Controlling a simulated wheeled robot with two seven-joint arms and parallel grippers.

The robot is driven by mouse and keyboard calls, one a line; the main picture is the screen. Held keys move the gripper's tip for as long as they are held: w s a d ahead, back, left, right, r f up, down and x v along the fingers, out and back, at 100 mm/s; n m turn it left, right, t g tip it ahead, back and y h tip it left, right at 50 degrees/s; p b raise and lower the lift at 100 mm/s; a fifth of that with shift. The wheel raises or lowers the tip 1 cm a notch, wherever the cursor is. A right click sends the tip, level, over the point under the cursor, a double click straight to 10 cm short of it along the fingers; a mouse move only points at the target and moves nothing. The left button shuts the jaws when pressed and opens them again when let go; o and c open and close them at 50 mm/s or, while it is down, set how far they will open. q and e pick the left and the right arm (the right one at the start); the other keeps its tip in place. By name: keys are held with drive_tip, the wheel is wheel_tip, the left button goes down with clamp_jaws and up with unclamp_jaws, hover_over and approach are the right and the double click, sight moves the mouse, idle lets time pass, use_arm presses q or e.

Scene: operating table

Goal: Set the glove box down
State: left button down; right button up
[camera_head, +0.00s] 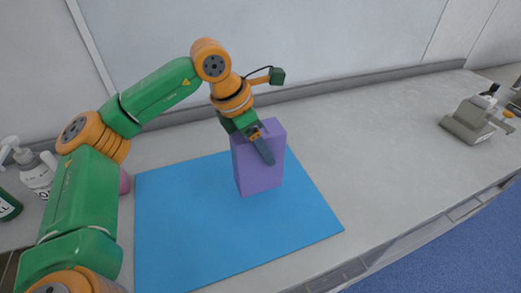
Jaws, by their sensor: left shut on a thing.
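The glove box is a purple upright box (258,172) over the far right part of a blue mat (200,240). My left gripper (265,150) reaches it from above and is shut on its upper part, with a grey finger lying across the front face. The box's lower edge looks to be at or very near the mat; I cannot tell whether it touches. The far finger is hidden behind the box. My right gripper is not in view.
White pump bottles (36,172) stand at the left edge, with a pink object (124,182) partly hidden behind my arm. A grey microscope-like device (470,120) stands at the far right. The counter (370,150) between mat and device is clear.

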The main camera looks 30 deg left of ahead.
use_arm(q)
drive_tip(key=f, duration=0.3)
drive_tip(key=w+f, duration=0.1)
drive_tip(key=shift+w+a+f+p, duration=0.1)
drive_tip(key=shift+a+f+p, duration=0.25)
drive_tip(key=shift+a, duration=0.05)
drive_tip(key=shift+f, duration=0.2)
unclamp_jaws()
drive_tip(key=shift+r, duration=0.45)
drive_tip(key=b+v, duration=0.1)
drive_tip(key=v, duration=1)
drive_tip(key=shift+s+r, duration=0.3)
